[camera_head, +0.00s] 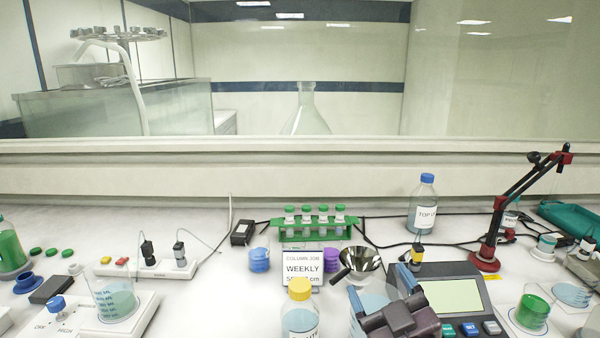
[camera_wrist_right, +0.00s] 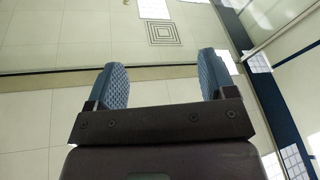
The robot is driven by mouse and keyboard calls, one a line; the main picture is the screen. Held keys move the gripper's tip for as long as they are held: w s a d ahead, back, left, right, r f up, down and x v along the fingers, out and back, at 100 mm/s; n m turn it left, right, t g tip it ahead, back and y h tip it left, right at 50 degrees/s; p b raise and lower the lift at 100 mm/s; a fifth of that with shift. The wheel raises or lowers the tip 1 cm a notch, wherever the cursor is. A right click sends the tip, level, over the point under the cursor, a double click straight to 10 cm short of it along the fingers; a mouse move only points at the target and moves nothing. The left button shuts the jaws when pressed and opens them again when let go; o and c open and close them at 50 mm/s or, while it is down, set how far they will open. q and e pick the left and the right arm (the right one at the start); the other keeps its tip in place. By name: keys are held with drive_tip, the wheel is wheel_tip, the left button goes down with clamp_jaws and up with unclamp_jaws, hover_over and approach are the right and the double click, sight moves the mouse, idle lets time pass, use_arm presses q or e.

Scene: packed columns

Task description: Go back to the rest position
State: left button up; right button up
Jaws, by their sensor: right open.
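My right gripper (camera_head: 408,283) shows at the lower right of the head view, with blue finger pads and a dark body in front of the grey device. In the right wrist view its two blue-padded fingers (camera_wrist_right: 163,85) stand wide apart, with nothing between them. Behind them that view shows only the pale ceiling and walls, so the gripper points upward, away from the bench. My left gripper does not show in either view.
A green rack (camera_head: 312,222) holds several capped columns at the back of the bench. A yellow-capped bottle (camera_head: 300,318), a sign (camera_head: 303,268), a funnel (camera_head: 362,262), a grey device (camera_head: 450,290) and a red-based stand (camera_head: 484,262) crowd the right half. Bare bench lies at centre left.

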drive_tip(key=s+d+f+m+g+h, duration=0.35)
drive_tip(key=d+f, duration=0.25)
drive_tip(key=f, duration=0.2)
drive_tip(key=s+d+f+m+g+h, duration=0.25)
drive_tip(key=s+d+f+g, duration=0.2)
drive_tip(key=f, duration=0.35)
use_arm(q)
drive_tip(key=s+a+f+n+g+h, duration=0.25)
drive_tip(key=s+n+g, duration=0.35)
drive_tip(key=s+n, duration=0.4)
use_arm(e)
drive_tip(key=s+d+f+m+g, duration=0.1)
drive_tip(key=s+d+f+g, duration=0.1)
drive_tip(key=s+f+g, duration=0.45)
drive_tip(key=s+d+f+g, duration=0.2)
drive_tip(key=s+d+f, duration=0.1)
drive_tip(key=s, duration=0.6)
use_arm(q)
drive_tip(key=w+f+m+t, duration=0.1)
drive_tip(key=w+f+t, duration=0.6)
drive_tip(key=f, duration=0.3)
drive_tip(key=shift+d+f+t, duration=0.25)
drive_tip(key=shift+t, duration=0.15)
use_arm(e)
drive_tip(key=w+f+t, duration=0.7)
drive_tip(key=f+t, duration=0.1)
drive_tip(key=f, duration=0.1)
drive_tip(key=shift+w+a+f+y, duration=0.15)
drive_tip(key=shift+w+f+y, duration=0.1)
drive_tip(key=shift+f+y, duration=0.15)
